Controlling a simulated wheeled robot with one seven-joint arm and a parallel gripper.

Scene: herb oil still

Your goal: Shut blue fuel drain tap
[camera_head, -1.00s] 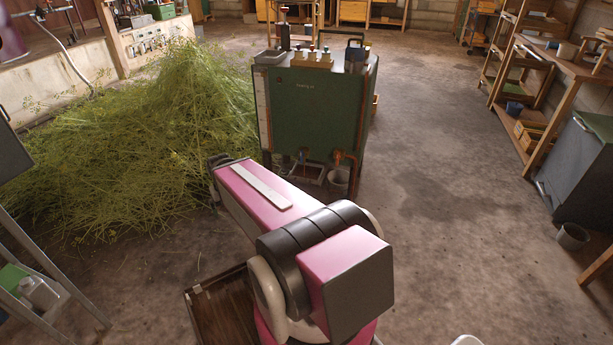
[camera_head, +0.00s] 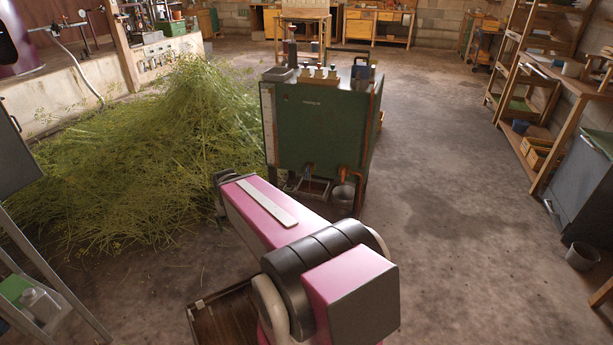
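A green fuel tank (camera_head: 318,130) stands on the floor at the upper middle of the head view. At the foot of its front is a small blue tap (camera_head: 308,169), beside an orange-brown pipe fitting; the tap is too small to tell whether it is open or shut. My pink and dark arm reaches from the bottom middle toward the tank's lower left. Its dark far end appears left of the tank. I cannot make out my gripper's fingers.
A grey bucket (camera_head: 343,194) stands below the right-hand pipe. A large heap of green herbs (camera_head: 150,150) lies left of the tank. Shelves (camera_head: 555,100) and a grey cabinet (camera_head: 590,180) line the right side. The floor (camera_head: 455,200) between is clear.

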